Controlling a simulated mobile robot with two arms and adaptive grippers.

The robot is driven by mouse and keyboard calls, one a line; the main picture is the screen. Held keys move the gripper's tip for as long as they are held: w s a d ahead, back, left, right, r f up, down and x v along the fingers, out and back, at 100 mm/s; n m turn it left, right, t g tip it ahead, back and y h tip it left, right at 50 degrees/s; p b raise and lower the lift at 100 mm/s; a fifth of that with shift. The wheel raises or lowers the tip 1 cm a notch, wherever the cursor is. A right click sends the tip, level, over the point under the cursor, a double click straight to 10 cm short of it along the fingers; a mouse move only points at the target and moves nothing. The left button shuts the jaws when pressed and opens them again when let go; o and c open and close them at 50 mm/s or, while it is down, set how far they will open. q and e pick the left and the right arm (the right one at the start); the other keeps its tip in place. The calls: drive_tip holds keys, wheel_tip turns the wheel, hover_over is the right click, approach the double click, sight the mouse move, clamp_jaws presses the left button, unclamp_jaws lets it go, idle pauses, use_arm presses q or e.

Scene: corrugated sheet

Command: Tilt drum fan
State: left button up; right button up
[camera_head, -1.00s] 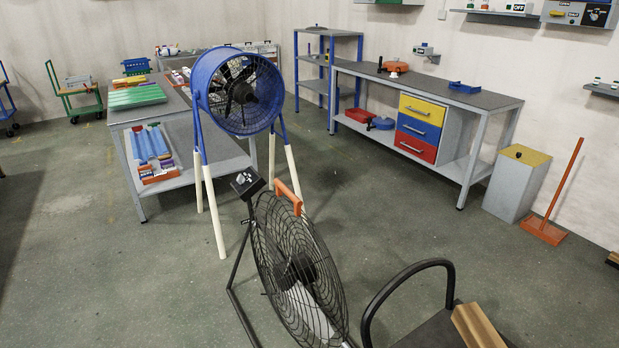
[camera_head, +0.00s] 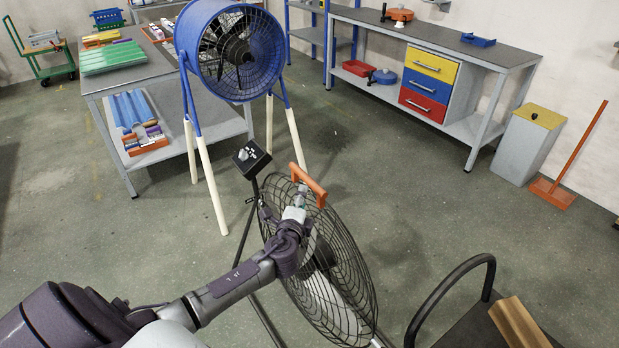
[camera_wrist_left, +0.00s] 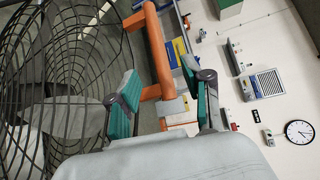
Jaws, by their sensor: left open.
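A black wire-caged fan (camera_head: 345,270) with an orange handle (camera_head: 308,185) at its top stands low in front of me in the head view. A blue drum fan (camera_head: 232,50) on a stand with pale lower legs is behind it. My left gripper (camera_head: 299,196) is just below the orange handle, in front of the cage. In the left wrist view the open left gripper (camera_wrist_left: 163,92) has its teal-padded fingers on either side of the orange handle (camera_wrist_left: 158,55); I cannot tell whether they touch it. The wire cage (camera_wrist_left: 60,80) fills the left side. My right gripper is out of view.
A dark control box (camera_head: 250,158) on a post stands left of the black fan. A chair-like black frame (camera_head: 455,290) with a tan block (camera_head: 520,322) is at lower right. A workbench (camera_head: 180,75) and a drawer bench (camera_head: 460,50) stand behind. Open floor lies between.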

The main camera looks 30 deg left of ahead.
sight(307, 183)
use_arm(q)
drive_tip(key=x, duration=0.9)
drive_tip(key=shift+w+a+f+b, duration=0.15)
drive_tip(key=shift+w+b, duration=0.1)
drive_tip(key=shift+b, duration=0.15)
drive_tip(key=shift+w+a, duration=0.25)
drive_tip(key=shift+w, duration=0.25)
drive_tip(key=c, duration=0.9)
clamp_jaws()
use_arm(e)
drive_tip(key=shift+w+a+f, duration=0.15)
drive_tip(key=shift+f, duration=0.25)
